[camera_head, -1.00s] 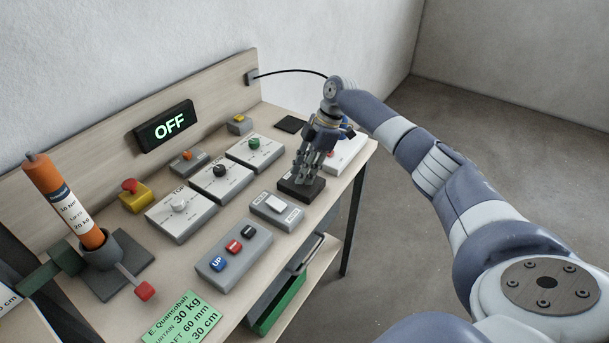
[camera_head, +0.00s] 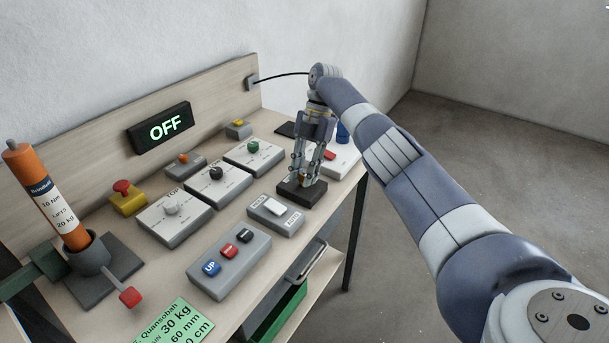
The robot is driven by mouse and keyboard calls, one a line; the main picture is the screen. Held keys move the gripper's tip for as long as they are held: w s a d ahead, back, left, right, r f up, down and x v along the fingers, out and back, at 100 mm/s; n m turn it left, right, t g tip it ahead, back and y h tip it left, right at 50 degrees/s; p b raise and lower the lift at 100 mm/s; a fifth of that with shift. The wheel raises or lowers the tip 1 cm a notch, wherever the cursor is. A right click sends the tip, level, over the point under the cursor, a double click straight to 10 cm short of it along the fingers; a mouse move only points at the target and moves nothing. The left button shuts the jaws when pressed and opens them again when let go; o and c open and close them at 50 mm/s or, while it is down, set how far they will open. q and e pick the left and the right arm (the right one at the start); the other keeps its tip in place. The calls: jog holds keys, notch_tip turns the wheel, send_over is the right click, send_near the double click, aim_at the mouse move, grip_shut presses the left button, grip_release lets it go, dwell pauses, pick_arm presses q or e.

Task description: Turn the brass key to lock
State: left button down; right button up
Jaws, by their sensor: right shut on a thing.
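My right gripper (camera_head: 303,178) points down over a small black block (camera_head: 301,192) on the bench. Its fingers are shut on the brass key at the top of this block. The key itself is hidden between the fingers, so I cannot tell how far it is turned. My left gripper is not in view.
A display (camera_head: 164,127) on the backboard reads OFF. A white rocker switch box (camera_head: 276,214), a grey button box (camera_head: 229,261) and several knob panels stand left of the gripper. An orange cylinder (camera_head: 47,197) stands at left.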

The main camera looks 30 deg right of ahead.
dwell(0.4)
jog(key=o, duration=1.1)
jog(key=shift+c, duration=0.2)
notch_tip(320, 180, up, 10)
dwell(0.4)
